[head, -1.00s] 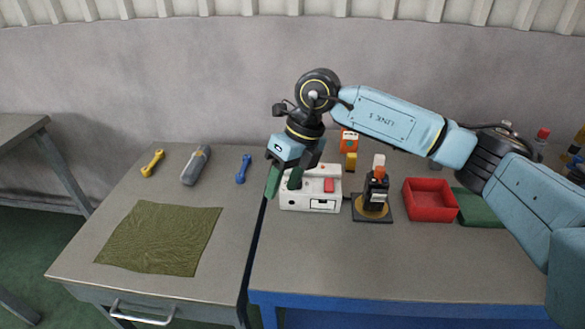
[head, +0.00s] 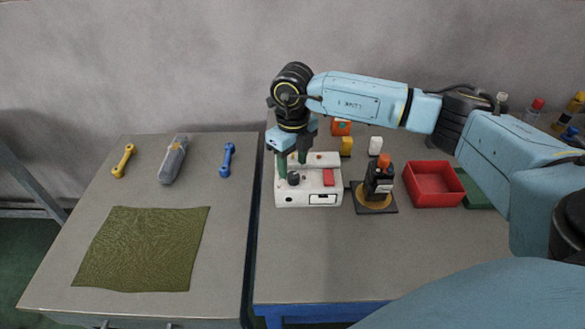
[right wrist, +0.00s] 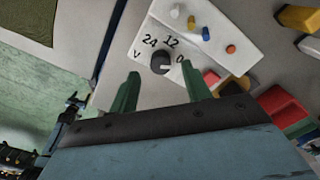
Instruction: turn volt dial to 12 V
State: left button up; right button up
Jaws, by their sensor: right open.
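The white power box (head: 322,188) stands on the right table, and it also shows in the right wrist view (right wrist: 210,25). Its dark round volt dial (head: 293,178) is on top near the left front. In the right wrist view the dial (right wrist: 161,63) has the marks 24, 12 and 0 around it and a V beside it. The dial's exact setting is too small to tell. My right gripper (head: 292,168) is open above the dial. In the right wrist view its green fingertips (right wrist: 160,70) lie on either side of the dial, apart from it. My left gripper is out of view.
A red switch (head: 329,177) is on the box. A black bottle (head: 378,182) on a dark stand and a red tray (head: 432,186) stand to its right.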

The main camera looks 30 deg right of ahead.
aim_at(293, 176)
notch_tip(293, 176, down, 2)
jog(key=shift+f, duration=0.35)
jog(key=shift+c, duration=0.2)
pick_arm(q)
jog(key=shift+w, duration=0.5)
pick_arm(e)
jog(key=c, duration=0.9)
